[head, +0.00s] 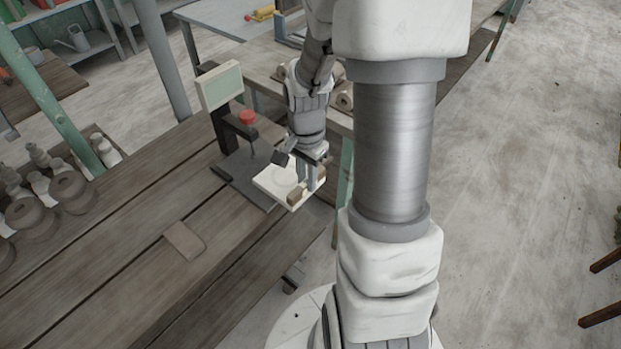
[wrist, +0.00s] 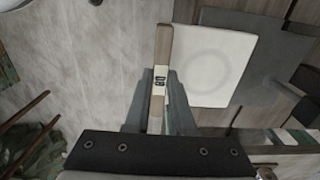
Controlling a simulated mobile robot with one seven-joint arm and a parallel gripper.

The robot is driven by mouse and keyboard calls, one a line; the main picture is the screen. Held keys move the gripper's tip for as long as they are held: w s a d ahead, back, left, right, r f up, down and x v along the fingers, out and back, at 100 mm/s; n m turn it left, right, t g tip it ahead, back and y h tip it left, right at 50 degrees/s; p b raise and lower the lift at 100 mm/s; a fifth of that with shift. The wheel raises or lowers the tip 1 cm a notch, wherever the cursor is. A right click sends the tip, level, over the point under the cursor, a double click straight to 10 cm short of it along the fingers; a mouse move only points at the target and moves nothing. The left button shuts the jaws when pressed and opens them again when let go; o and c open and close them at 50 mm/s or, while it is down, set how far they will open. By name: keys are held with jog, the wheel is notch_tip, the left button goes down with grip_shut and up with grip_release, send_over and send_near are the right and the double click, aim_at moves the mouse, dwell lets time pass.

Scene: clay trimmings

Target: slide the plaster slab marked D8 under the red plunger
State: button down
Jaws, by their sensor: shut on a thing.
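The plaster slab (head: 275,182) is a pale square with a brown wooden strip along one edge. In the wrist view the slab (wrist: 212,66) shows a faint ring on its face, and the strip carries a label that reads as D8, turned in the picture. My gripper (head: 309,178) is shut on the strip; its fingers (wrist: 157,100) lie on both sides of it in the wrist view.
A dark flat base plate (head: 238,170) lies below the plunger and reaches to the slab. A pale display panel (head: 220,87) tops the stand. Brown pots (head: 30,215) stand at the left.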

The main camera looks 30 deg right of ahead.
aim_at(272, 167)
jog(key=shift+w+a+f+b, duration=0.2)
jog(key=shift+w+f+b, duration=0.35)
jog(key=shift+f, duration=0.3)
jog(key=shift+w+a+f, duration=0.1)
jog(key=shift+w+a, duration=0.4)
jog(key=shift+w, duration=0.9)
jog(key=shift+w+a+r, duration=0.1)
jog(key=shift+w+a, duration=0.4)
jog(key=shift+w, duration=0.85)
jog(key=shift+w+a+f, duration=0.1)
jog(key=shift+w+a, duration=0.4)
jog(key=shift+w, duration=0.9)
jog(key=shift+w+a, duration=0.1)
jog(key=shift+w, duration=0.1)
jog(key=shift+w+a+f, duration=0.15)
jog(key=shift+w, duration=0.2)
jog(key=c, duration=0.7)
grip_release()
